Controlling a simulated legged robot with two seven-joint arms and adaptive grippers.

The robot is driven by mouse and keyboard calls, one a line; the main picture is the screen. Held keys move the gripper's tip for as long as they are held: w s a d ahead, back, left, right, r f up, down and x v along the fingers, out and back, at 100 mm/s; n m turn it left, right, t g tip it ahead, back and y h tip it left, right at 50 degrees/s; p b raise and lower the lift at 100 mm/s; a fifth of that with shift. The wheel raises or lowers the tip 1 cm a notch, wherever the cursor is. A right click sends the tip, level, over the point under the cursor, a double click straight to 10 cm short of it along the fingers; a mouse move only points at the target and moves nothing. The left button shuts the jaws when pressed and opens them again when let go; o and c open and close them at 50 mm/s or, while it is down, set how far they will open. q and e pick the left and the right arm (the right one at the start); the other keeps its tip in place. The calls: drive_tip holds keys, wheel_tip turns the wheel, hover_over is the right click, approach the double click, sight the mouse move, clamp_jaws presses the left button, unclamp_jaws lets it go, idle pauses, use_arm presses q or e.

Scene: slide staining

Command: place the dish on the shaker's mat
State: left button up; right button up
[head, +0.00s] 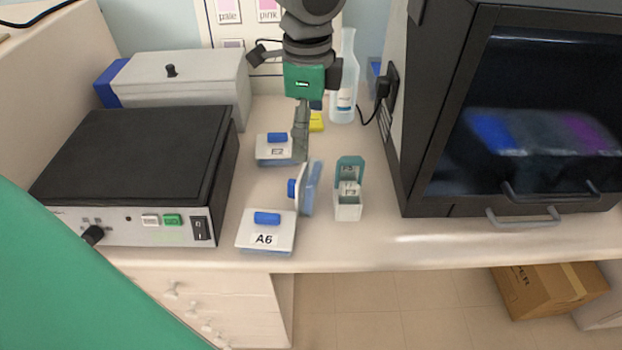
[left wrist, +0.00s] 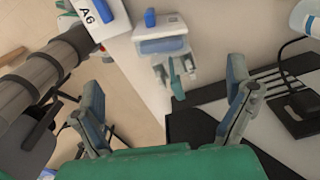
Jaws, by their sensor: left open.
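The shaker's black mat (head: 140,150) shows nothing on it. A white-lidded dish marked A6 (head: 266,232) lies flat by the table's front edge; it also shows in the left wrist view (left wrist: 98,18). A dish marked E2 (head: 272,152) lies farther back. A third dish (head: 311,188) stands on edge between them and the slide box, blue knob leftward. My left gripper (head: 301,150) comes down from the top, just above this tilted dish; contact is unclear. In the left wrist view its fingers (left wrist: 168,78) are spread, with nothing held between them. My right gripper does not show.
A small box with a teal lid (head: 348,205) stands right of the tilted dish. A bottle (head: 344,95) stands at the back. A dark-windowed cabinet (head: 440,150) fills the right. A grey box (head: 185,80) stands behind the shaker (head: 125,228). Table is clear before the cabinet.

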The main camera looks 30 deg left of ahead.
sight(309, 170)
use_arm(q)
drive_tip(key=shift+a+f+m, duration=0.1)
drive_tip(key=shift+f+m, duration=0.2)
wheel_tip(309, 170, down, 7)
drive_tip(key=shift+a+f+b, duration=0.15)
drive_tip(key=shift+f+b, duration=0.05)
drive_tip(key=shift+b, duration=0.15)
drive_tip(key=shift+d+f, duration=0.2)
drive_tip(key=shift+f, duration=0.2)
wheel_tip(309, 170, down, 5)
drive_tip(key=shift+r, duration=0.2)
drive_tip(key=shift+w+f, duration=0.1)
drive_tip(key=shift+f, duration=0.15)
drive_tip(key=c, duration=1.4)
wheel_tip(309, 170, up, 10)
drive_tip(key=shift+c, duration=0.4)
